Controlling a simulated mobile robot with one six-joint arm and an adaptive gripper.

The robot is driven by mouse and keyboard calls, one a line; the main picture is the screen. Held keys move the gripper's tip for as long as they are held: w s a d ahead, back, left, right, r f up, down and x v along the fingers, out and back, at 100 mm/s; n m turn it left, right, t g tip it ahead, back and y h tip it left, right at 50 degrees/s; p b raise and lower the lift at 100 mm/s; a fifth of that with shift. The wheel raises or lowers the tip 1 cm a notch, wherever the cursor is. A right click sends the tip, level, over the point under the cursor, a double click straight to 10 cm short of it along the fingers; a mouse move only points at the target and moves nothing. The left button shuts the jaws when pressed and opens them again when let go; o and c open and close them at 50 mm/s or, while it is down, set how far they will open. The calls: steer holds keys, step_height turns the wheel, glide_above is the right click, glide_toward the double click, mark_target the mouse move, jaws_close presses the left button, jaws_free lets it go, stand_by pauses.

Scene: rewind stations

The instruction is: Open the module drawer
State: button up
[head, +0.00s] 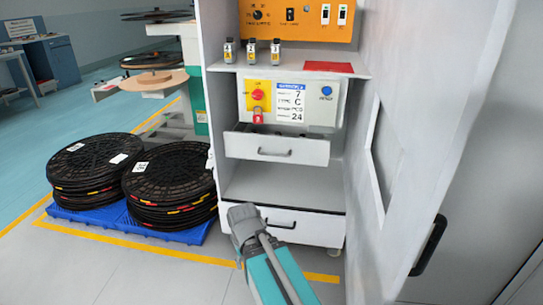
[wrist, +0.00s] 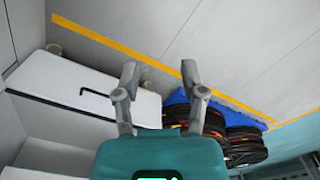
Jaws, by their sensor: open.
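A white cabinet (head: 355,120) stands with its door (head: 425,130) swung open to the right. Its upper drawer (head: 310,150) has a grey bar handle (head: 275,152) and is partly pulled out, its inside showing over the front. A lower drawer (head: 315,228) with a dark handle (head: 281,226) looks shut. I cannot tell by label which is the module drawer. My gripper (head: 243,214) is in front of the lower drawer's left end, open and empty. In the wrist view, my fingers (wrist: 160,72) are apart, with the lower drawer (wrist: 75,75) and its handle (wrist: 96,93) to their left.
Two stacks of black reels (head: 95,165) (head: 170,175) sit on blue pallets (head: 100,213) left of the cabinet. Above the drawers are a control panel (head: 320,105), a shelf with small modules (head: 252,52) and a red mat (head: 328,67). Yellow-lined floor (head: 140,252) lies clear in front.

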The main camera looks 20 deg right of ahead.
steer(key=shift+w, duration=0.1)
steer(key=w+d+m+t+y+b, duration=0.2)
steer(key=w+m+t+y, duration=0.15)
steer(key=w, duration=0.65)
steer(key=m+t+b, duration=0.4)
steer(key=m+t, duration=0.9)
steer(key=m, duration=0.1)
glide_toward(273, 155)
steer(key=a+v, duration=0.1)
steer(key=v, duration=0.1)
steer(key=shift+s+d+r+g, duration=0.2)
steer(key=shift+s+d+g, duration=0.1)
steer(key=shift+d, duration=0.35)
steer(key=shift+w, duration=0.15)
steer(key=b+x, duration=0.2)
steer(key=x, duration=1.1)
steer(key=shift+w+a, duration=0.1)
steer(key=shift+w, duration=0.15)
